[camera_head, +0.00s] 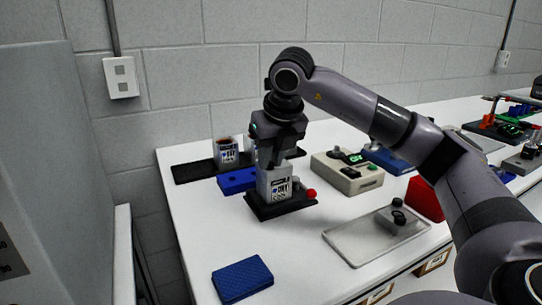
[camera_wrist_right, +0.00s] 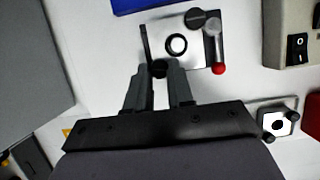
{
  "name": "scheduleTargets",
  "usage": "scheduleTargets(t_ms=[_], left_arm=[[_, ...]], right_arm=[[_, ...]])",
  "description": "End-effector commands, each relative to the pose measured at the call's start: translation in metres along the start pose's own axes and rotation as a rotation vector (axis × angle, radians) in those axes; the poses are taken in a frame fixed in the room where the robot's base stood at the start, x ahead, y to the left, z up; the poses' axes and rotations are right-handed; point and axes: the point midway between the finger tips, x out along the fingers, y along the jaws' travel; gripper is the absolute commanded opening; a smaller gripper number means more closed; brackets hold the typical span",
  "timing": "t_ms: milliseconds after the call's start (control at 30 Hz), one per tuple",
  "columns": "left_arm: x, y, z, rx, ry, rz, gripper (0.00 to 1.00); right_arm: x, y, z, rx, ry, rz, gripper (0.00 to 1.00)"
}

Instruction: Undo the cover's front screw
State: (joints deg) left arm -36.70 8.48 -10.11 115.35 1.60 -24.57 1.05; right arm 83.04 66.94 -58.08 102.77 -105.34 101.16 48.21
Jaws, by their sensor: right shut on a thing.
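The servo unit (camera_head: 275,184) is a grey block with a printed label, standing upright on a black base with a red ball at its right. In the right wrist view, its top (camera_wrist_right: 190,52) shows a black ring, and a grey lever ends in the red ball (camera_wrist_right: 218,69). My right gripper (camera_wrist_right: 160,76) is above the unit, shut on a small dark round screw head (camera_wrist_right: 159,67) at the top's near edge. Another dark round knob (camera_wrist_right: 195,18) sits at the far edge. The screw's shank is hidden. My left gripper is not in view.
A clear tray (camera_head: 350,250) with a grey part and black knobs lies to the right. A beige control box (camera_head: 347,178) stands behind it. A blue block (camera_head: 236,181) and a labelled cup (camera_head: 226,152) are behind left; a blue pad (camera_head: 242,278) lies in front. The front table middle is clear.

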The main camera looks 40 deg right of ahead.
Motion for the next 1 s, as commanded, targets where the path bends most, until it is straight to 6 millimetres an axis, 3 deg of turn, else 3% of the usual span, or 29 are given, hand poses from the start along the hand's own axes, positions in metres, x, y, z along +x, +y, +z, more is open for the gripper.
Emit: scheduleTargets(t_ms=[100,133,200,567,1000], left_arm=[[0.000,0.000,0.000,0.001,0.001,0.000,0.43],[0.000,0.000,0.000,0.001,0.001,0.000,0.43],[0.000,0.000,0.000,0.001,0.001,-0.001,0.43],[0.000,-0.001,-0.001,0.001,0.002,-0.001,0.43],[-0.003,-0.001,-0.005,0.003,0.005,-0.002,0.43]], right_arm=[[0.001,0.000,-0.001,-0.001,0.006,-0.001,0.00],[0.001,0.000,-0.001,-0.001,0.006,-0.002,0.28],[0.001,0.000,-0.001,-0.001,0.006,-0.002,0.48],[-0.005,0.000,0.000,0.001,0.000,0.000,0.48],[-0.067,0.001,0.000,0.000,0.002,0.000,0.48]])
